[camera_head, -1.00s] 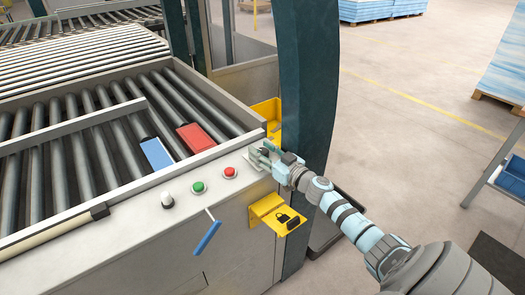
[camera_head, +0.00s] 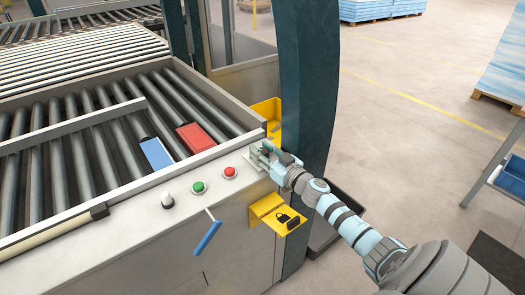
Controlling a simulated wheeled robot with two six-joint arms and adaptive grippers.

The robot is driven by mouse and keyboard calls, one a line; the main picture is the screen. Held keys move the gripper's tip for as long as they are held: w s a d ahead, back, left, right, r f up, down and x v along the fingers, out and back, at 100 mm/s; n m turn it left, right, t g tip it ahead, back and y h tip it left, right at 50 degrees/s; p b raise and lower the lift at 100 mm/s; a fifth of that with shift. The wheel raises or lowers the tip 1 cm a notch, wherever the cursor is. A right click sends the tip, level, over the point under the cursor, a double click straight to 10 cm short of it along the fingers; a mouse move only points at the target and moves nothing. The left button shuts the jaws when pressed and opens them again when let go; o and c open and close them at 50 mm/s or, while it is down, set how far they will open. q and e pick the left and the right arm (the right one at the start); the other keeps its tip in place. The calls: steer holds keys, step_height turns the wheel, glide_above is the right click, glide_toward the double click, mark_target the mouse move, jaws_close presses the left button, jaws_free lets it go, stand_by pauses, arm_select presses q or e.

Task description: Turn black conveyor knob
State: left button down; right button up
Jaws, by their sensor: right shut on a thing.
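My right gripper (camera_head: 261,156) reaches in from the lower right. Its fingers are at the right end of the conveyor's grey top panel (camera_head: 225,187), closed around a small dark thing there. This looks like the black conveyor knob, mostly hidden by the fingers, so its turn angle cannot be told. To its left on the same panel are a red button (camera_head: 230,172), a green button (camera_head: 198,187) and a small pale selector with a dark base (camera_head: 167,201). My left gripper is not in view.
A blue-handled lever (camera_head: 208,237) and a yellow lockout bracket (camera_head: 275,214) stick out from the front face below. A dark green post (camera_head: 306,80) stands close behind my right gripper. Red (camera_head: 195,138) and blue (camera_head: 156,154) blocks lie by the rollers.

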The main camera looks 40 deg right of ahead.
steer(key=shift+f+m+h+b, duration=0.1)
steer(key=shift+m+h+b, duration=0.25)
steer(key=shift+m+h, duration=0.35)
steer(key=m+g+h+b, duration=0.1)
steer(key=m+h+b, duration=0.1)
steer(key=h+b, duration=0.1)
steer(key=m+g+h+b, duration=0.1)
steer(key=m+h+b, duration=0.2)
steer(key=h+b, duration=0.1)
steer(key=shift+f+g+h, duration=0.15)
steer(key=shift+g+h, duration=0.15)
steer(key=shift+h, duration=0.1)
steer(key=shift+m+g+h+b, duration=0.8)
steer(key=shift+m+h+b, duration=0.1)
steer(key=shift+h+b, duration=0.3)
steer(key=o, duration=1.2)
steer(key=shift+r, duration=0.2)
steer(key=v, duration=1.2)
